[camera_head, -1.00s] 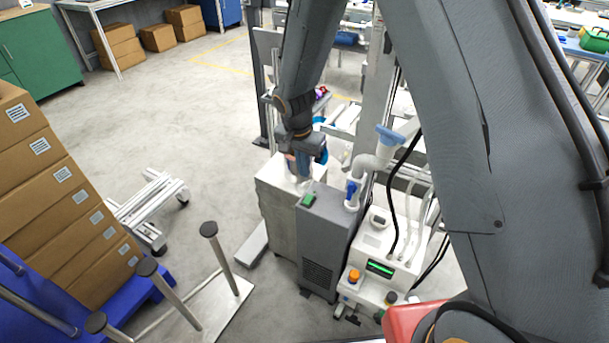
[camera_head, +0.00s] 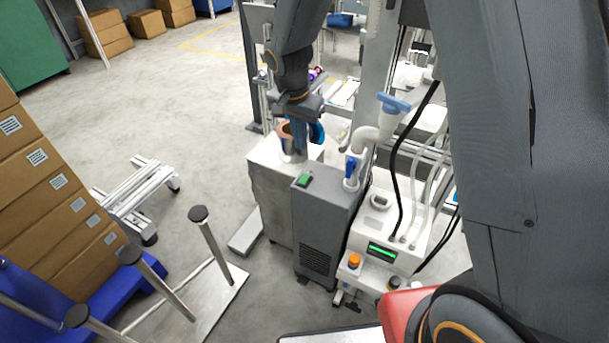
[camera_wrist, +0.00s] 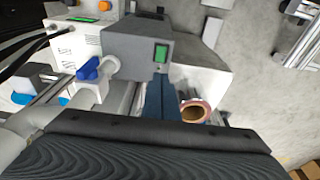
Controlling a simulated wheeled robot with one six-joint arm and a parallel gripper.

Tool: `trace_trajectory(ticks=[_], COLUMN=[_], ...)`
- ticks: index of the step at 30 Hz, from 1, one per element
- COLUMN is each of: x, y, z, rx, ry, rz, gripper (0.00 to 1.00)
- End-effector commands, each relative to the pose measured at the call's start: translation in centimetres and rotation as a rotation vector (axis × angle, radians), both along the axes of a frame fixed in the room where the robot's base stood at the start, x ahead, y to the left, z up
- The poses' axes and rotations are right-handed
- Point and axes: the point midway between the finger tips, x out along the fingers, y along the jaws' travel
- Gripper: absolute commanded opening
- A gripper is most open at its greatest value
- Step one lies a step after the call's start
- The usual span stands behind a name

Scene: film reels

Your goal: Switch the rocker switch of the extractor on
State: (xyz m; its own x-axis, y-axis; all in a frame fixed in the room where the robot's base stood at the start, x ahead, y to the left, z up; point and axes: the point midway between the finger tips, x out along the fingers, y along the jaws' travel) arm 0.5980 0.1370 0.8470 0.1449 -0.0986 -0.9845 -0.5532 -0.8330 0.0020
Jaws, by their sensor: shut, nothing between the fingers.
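The extractor is a dark grey box (camera_head: 322,228) standing on the floor in the middle of the head view. Its green rocker switch (camera_head: 304,180) sits on the top face near the front left corner. In the wrist view the switch (camera_wrist: 161,54) shows bright green on the grey box (camera_wrist: 135,42). My gripper (camera_head: 297,152) is shut and empty, pointing down behind the switch in the head view. In the wrist view its blue fingers (camera_wrist: 158,84) are close together, with their tips just below the switch. I cannot tell whether they touch the box.
A pale cabinet (camera_head: 267,190) stands left of the extractor, with a copper-rimmed cylinder (camera_wrist: 195,111) near my fingers. A white pipe with a blue valve (camera_head: 351,168) rises at the right, beside a white device (camera_head: 385,240). Metal posts (camera_head: 212,245) and stacked boxes (camera_head: 45,195) are left.

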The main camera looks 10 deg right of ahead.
Motion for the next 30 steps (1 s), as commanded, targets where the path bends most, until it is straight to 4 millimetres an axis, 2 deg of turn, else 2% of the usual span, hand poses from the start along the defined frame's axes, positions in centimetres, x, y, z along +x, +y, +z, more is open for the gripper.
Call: trace_trajectory(ticks=[21,26,30], x=[0.1,0.2,0.5], y=[-0.2,-0.3,-0.6], z=[-0.1,-1.7,-4.1], rx=[0.002,0.001,0.0], ry=[0.001,0.004,0.005], rz=[0.0,0.001,0.001], gripper=[0.0,0.0,0.0])
